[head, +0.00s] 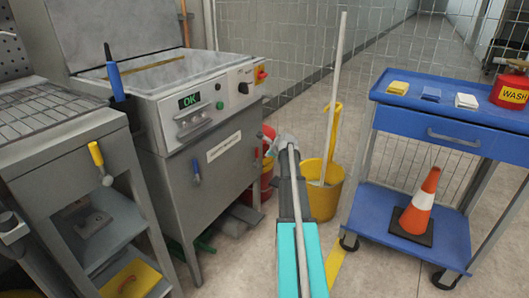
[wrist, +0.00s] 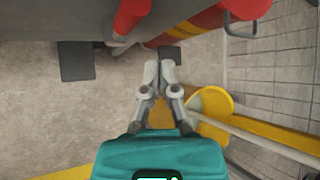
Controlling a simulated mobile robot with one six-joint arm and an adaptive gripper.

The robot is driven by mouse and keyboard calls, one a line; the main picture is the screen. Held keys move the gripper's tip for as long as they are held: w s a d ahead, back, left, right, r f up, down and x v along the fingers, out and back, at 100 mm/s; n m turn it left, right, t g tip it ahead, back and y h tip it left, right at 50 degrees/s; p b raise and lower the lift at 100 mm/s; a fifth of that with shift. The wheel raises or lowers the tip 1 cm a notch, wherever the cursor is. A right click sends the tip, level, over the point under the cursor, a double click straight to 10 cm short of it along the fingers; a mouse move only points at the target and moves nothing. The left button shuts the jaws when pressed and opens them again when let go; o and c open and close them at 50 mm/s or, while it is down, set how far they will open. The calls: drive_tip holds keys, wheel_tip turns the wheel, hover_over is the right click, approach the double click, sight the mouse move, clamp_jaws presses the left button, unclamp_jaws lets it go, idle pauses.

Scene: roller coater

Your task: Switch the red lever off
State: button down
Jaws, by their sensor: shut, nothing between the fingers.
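A red cylindrical handle, seemingly the red lever (wrist: 130,15), shows at the top edge of the wrist view beside the grey machine's side. My gripper (head: 283,142) is shut and empty. It also shows in the wrist view (wrist: 159,70), pointing toward the machine, below and right of the red handle and apart from it in the picture.
The grey machine (head: 226,160) has a green "OK" display, a red knob (head: 261,74) and a blue lever (head: 196,172). A yellow mop bucket (head: 326,196) with a pole stands close right of my arm. A blue cart (head: 410,206) with a cone stands farther right.

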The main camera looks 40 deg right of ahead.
drive_tip(key=s+a, duration=0.3)
drive_tip(key=s, duration=0.2)
drive_tip(key=shift+s, duration=0.1)
idle(0.7)
